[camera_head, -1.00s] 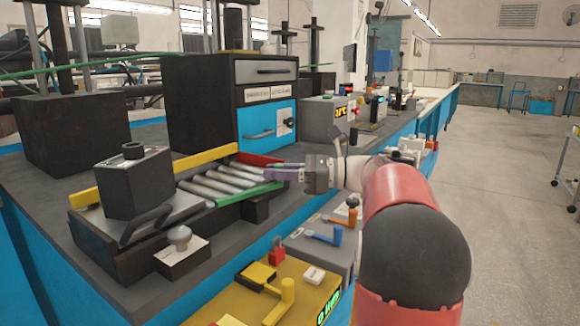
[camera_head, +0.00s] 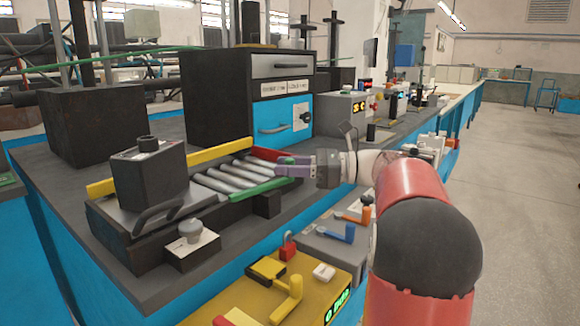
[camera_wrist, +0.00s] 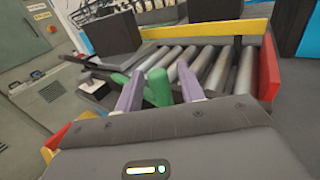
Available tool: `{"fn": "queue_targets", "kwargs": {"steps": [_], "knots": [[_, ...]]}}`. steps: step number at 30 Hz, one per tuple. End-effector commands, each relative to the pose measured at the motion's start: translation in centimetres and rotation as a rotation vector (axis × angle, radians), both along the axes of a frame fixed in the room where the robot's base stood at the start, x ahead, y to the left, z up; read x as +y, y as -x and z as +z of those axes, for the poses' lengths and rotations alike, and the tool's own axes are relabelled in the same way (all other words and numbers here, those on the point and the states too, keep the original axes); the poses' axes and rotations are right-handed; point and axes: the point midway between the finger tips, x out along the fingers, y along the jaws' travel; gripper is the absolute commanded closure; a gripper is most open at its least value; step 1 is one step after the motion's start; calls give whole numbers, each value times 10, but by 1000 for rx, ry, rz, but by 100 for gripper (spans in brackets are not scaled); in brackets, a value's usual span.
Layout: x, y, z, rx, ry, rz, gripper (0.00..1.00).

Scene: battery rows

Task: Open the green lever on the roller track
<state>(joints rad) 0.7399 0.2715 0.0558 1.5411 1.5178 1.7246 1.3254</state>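The roller track (camera_head: 222,186) lies on the dark bench, with several grey rollers between a yellow far rail and the green lever (camera_head: 262,190) along its near side. My gripper (camera_head: 284,166) is at the right end of the track, by the lever's right end. It is open in the wrist view (camera_wrist: 160,82), with its fingers on either side of the lever and small gaps showing. Contact cannot be told.
A black block (camera_head: 148,180) with a handle sits at the track's left end. A red end stop (camera_wrist: 270,68) closes the right end. A black and blue cabinet (camera_head: 250,97) stands behind. A yellow control box (camera_head: 258,305) and a grey switch box (camera_head: 330,240) stand in front.

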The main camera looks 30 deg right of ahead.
Motion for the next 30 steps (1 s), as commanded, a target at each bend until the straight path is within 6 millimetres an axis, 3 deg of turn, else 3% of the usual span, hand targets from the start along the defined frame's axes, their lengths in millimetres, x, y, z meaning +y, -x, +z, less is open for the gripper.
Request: {"fn": "queue_targets", "kwargs": {"steps": [8,21,30], "knots": [[-8,4,-1,1,-1,-1,61],[-64,36,-1,0,0,-1,61],[-68,39,0,0,0,0,61]]}}
